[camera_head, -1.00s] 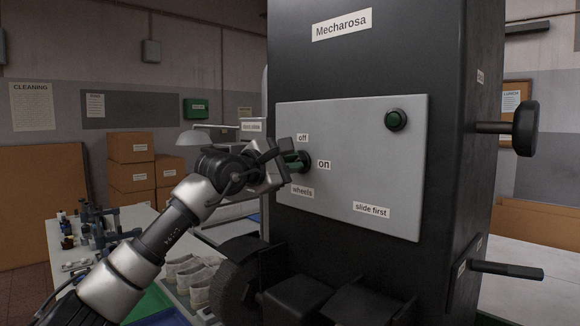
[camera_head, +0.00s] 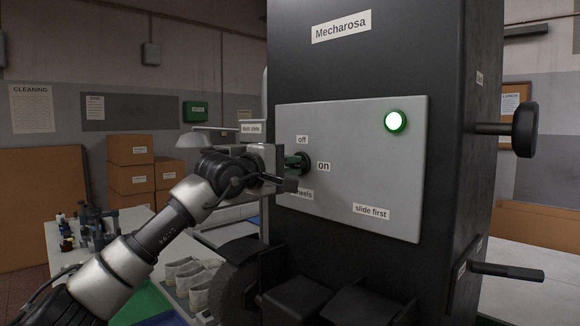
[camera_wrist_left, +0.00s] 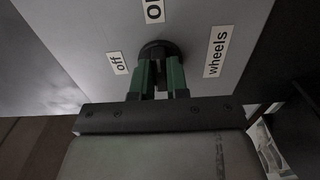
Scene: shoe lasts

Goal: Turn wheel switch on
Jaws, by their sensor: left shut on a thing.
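The wheel switch (camera_head: 303,163) is a dark rotary knob on the grey panel (camera_head: 345,200) of the black Mecharosa machine. It sits between the labels "off" above, "on" to the right and "wheels" below. My left gripper (camera_head: 292,163) reaches it from the left and is shut on it. In the left wrist view the green fingers (camera_wrist_left: 160,76) close on the knob (camera_wrist_left: 160,50), which they largely hide. A round lamp (camera_head: 396,121) at the panel's upper right glows bright white-green. My right gripper is in neither view.
A "slide first" label (camera_head: 371,212) is low on the panel. A black handwheel (camera_head: 525,129) and a lever (camera_head: 507,271) stick out on the machine's right side. A dark round wheel (camera_head: 236,288) is below my left gripper. Cardboard boxes (camera_head: 131,164) stand at the back left.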

